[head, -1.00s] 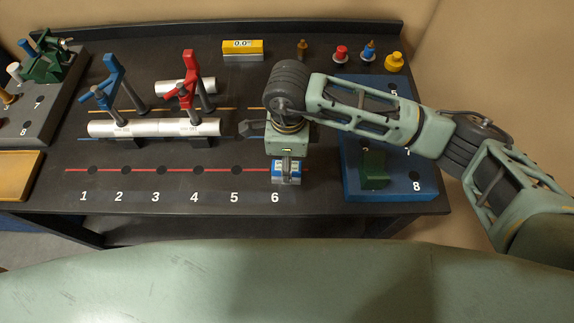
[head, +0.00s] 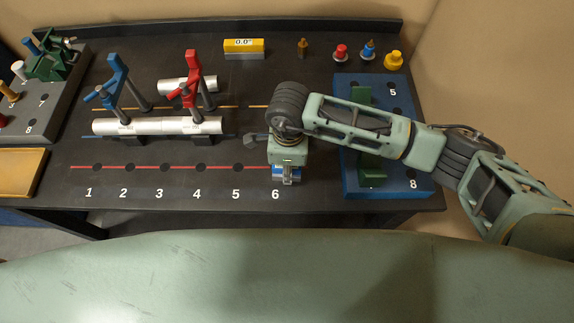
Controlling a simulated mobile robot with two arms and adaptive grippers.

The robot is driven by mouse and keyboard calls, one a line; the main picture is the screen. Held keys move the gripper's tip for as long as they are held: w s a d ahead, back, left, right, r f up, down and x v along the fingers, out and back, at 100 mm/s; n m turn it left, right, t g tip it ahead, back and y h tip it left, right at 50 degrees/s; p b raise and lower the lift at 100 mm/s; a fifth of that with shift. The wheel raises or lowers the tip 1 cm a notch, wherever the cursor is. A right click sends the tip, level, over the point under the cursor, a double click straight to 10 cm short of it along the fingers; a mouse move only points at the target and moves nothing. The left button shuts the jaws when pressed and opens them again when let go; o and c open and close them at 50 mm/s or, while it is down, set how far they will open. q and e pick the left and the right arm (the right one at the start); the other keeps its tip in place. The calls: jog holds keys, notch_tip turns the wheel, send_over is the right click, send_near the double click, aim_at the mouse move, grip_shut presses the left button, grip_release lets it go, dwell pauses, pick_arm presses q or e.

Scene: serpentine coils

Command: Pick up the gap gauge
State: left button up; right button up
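A small blue-and-white device (head: 286,172), probably the gap gauge, stands on the dark bench beside the number 6. My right gripper (head: 284,158) is above it, and the wrist housing covers the device's upper part. The other finger is hidden by the arm. Whether the fingers touch the device is not visible. My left gripper is not in view.
Silver pipes (head: 160,126) lie left of the gripper under blue (head: 118,78) and red (head: 192,75) clamps. A blue board (head: 352,185) stands close on the right. A yellow level (head: 244,47) and small coloured pieces are at the back. The bench front left is clear.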

jog(key=c, duration=0.3)
